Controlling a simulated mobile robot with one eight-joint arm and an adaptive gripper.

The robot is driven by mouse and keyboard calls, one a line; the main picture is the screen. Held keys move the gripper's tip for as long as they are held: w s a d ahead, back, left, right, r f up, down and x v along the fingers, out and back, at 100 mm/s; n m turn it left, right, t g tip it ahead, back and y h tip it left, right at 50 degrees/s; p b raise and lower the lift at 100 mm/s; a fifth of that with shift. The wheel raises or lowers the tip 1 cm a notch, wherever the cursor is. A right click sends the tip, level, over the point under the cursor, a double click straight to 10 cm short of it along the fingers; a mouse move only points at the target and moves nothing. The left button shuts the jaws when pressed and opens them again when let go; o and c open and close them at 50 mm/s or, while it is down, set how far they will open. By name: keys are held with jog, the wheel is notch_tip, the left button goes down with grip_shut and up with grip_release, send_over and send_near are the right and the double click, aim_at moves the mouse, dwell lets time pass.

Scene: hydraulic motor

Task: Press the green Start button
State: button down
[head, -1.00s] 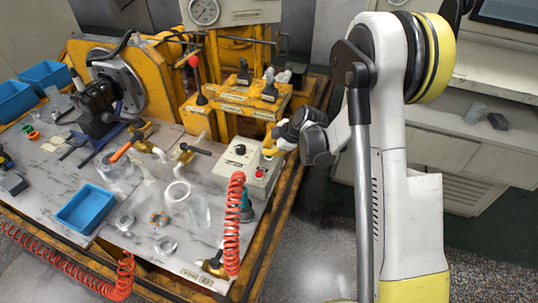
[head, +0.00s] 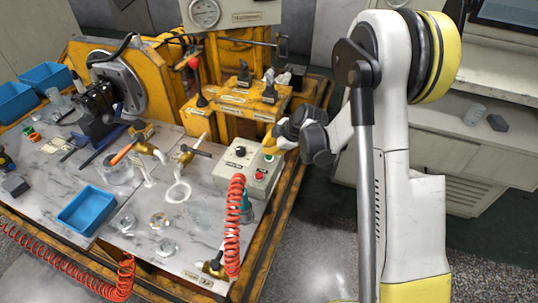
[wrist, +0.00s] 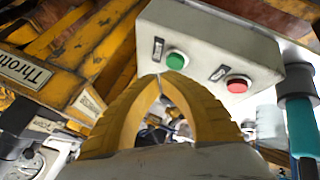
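The green button (wrist: 176,60) is on the pale control box (wrist: 208,38), beside a red button (wrist: 238,84). The box also shows in the head view (head: 232,168), on the bench's right side, with its red button (head: 260,175). My gripper (wrist: 159,77) has yellow fingers, and their tips meet in the wrist view, with nothing between them. The tips appear just beside the green button in that view; I cannot tell whether they touch it. In the head view my gripper (head: 272,143) is over the box's far right corner.
A coiled red hose (head: 232,225) stands in front of the box, with a teal-handled tool (head: 246,208) beside it. Yellow machinery with levers (head: 240,95) is behind the box. A blue tray (head: 86,209) and glassware lie to the left. Floor is open to the right.

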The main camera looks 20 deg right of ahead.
jog(key=shift+r+p, duration=1.55)
jog(key=shift+r, duration=1)
jog(key=s+r+m+h, duration=0.3)
jog(key=s+r+m, duration=0.8)
jog(key=s+r, duration=0.85)
jog(key=s+f+m+t+h, duration=0.1)
jog(key=s+m, duration=0.3)
jog(key=s, duration=0.7)
jog(key=shift+s+d+f+m, duration=0.15)
jog(key=shift+f+m, duration=0.1)
jog(key=shift+m, duration=0.15)
